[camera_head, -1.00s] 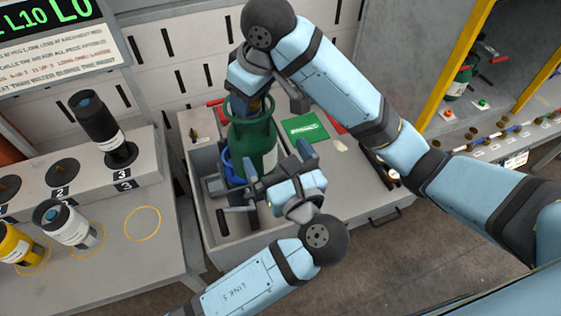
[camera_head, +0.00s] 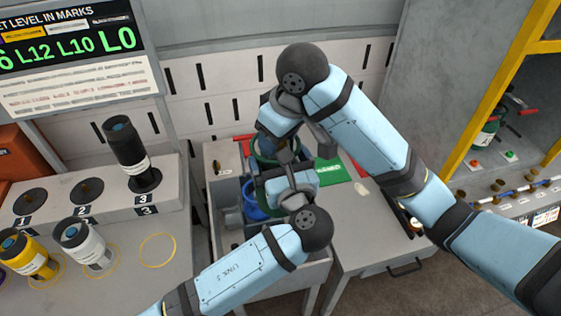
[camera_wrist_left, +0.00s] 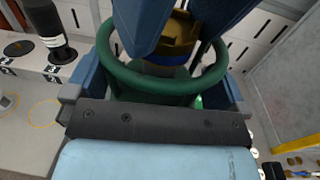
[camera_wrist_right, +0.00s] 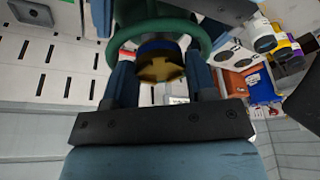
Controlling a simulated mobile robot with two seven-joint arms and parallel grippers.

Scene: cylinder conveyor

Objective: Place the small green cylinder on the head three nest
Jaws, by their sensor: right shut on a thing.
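A green cylinder with a ring collar (camera_wrist_left: 135,84) and brass valve (camera_wrist_left: 172,38) is between my grippers over the grey bin. In the head view it is mostly hidden by my arms. My right gripper (camera_wrist_right: 160,75) is shut on it at the collar end; the collar also shows in the right wrist view (camera_wrist_right: 150,28). My left gripper (camera_wrist_left: 155,85) has its fingers wide apart on either side of the cylinder; contact is not clear. The head three nest, by the label 3 (camera_head: 143,200), has a black cylinder (camera_head: 126,152) standing upright on it.
Nests one (camera_head: 30,201) and two (camera_head: 87,190) are empty. A yellow cylinder (camera_head: 28,256) and a white cylinder (camera_head: 84,248) stand on the counter beside an empty yellow ring (camera_head: 157,250). A blue object (camera_head: 252,200) is in the bin. Another green cylinder (camera_head: 487,133) is on the right shelf.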

